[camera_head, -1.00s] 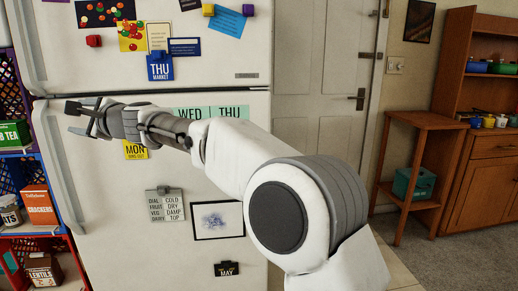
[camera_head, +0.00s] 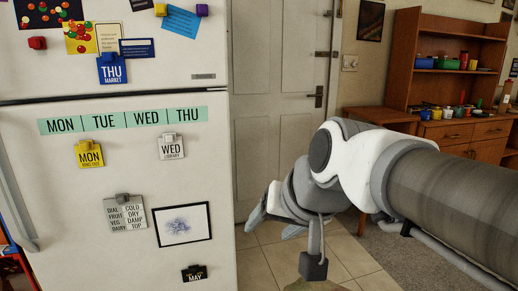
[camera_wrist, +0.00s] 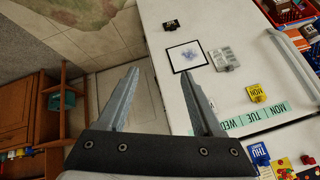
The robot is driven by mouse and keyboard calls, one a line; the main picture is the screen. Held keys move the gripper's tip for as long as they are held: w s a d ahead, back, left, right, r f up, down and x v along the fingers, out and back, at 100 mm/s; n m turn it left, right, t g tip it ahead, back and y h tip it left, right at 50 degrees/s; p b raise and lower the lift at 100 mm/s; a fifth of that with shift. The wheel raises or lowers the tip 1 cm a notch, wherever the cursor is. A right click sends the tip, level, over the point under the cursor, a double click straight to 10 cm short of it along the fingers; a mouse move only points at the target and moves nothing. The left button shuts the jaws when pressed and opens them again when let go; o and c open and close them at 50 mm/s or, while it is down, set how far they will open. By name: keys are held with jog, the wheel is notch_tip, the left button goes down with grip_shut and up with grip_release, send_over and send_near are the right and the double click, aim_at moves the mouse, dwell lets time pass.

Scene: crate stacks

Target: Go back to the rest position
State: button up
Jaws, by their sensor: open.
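My gripper (camera_head: 272,224) is to the right of the white fridge (camera_head: 115,255) in the head view, in front of the tiled floor and low before the grey door. It is open, and nothing shows between its fingers. In the wrist view my gripper (camera_wrist: 160,73) has its two fingers spread apart, with the floor and the fridge's side edge beyond them. My arm is folded at the right of the head view and hides part of the floor and cabinet.
The fridge front carries a weekday strip (camera_head: 125,120), a yellow MON tag (camera_head: 89,157), a white WED tag (camera_head: 171,148) and a framed picture (camera_head: 183,224). A closed door (camera_head: 275,75) stands behind. A wooden cabinet (camera_head: 470,133) stands at the right. Tiled floor (camera_head: 345,255) is open between.

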jog(key=s+d+f+g+h, duration=0.1)
jog(key=s+d+f+h, duration=0.3)
jog(key=s+d+f, duration=0.6)
notch_tip(320, 180, up, 25)
jog(key=d+p, duration=0.2)
jog(key=p, duration=2.1)
jog(key=shift+s, duration=0.2)
dwell(3.5)
